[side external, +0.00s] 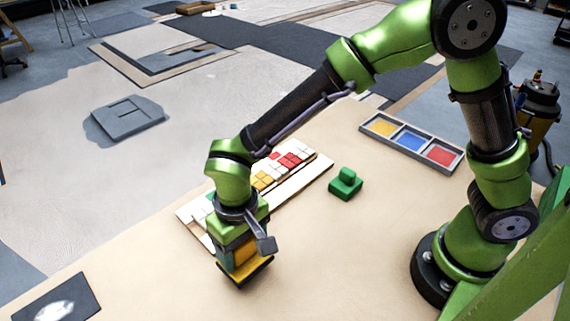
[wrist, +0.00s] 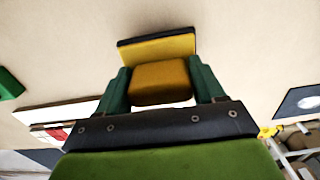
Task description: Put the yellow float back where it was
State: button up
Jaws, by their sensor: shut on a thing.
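The yellow float (side external: 246,270) is a yellow block handle on a flat plate with a dark underside. It hangs from my gripper (side external: 238,252) at the front of the table, left of centre. In the wrist view, my gripper (wrist: 161,88) has its two green fingers shut on the float's yellow handle (wrist: 160,82). The float's plate (wrist: 158,50) shows beyond the handle, slightly tilted. I cannot tell whether its underside touches the table. The place where the float was before is not marked in these frames.
A mosaic panel (side external: 291,185) with white, red and yellow tiles lies behind my gripper. A green float (side external: 345,184) stands right of it. A grey tray (side external: 408,158) holds yellow, blue and red squares. A dark mat (side external: 88,296) with a white patch lies front left. Bare table surrounds the green float.

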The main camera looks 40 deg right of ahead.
aim_at(246, 258)
jog(key=shift+f, duration=1.7)
jog(key=shift+f, duration=0.2)
jog(key=o, duration=0.9)
jog(key=shift+o, duration=0.2)
